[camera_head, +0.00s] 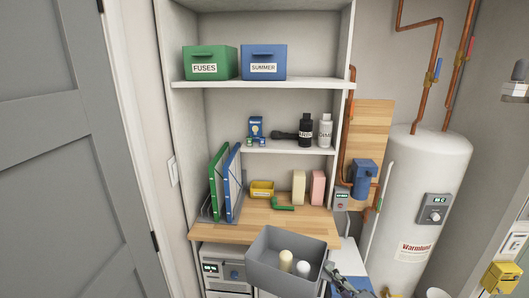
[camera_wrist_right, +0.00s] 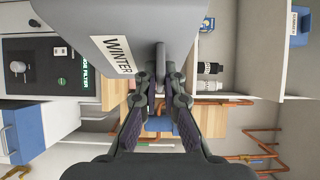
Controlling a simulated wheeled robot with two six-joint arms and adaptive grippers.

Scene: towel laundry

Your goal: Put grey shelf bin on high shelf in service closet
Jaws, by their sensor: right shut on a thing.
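The grey shelf bin (camera_head: 262,278) is at the bottom middle of the head view, in front of the wooden counter. Two pale cylinders (camera_head: 286,261) stand inside it. In the right wrist view the bin (camera_wrist_right: 125,20) carries a WINTER label. My right gripper (camera_wrist_right: 160,82) is shut on the bin's front handle; in the head view the gripper (camera_head: 336,274) is at the bin's right side. The high shelf (camera_head: 318,83) holds a green FUSES bin (camera_head: 210,62) and a blue SUMMER bin (camera_head: 264,62) side by side. My left gripper is not in view.
The high shelf is bare to the right of the blue bin. The middle shelf (camera_head: 275,148) holds dark and light bottles (camera_head: 306,130) and a small blue box (camera_head: 256,127). Copper pipes (camera_head: 351,110) and a white water heater (camera_head: 425,180) stand close on the right.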

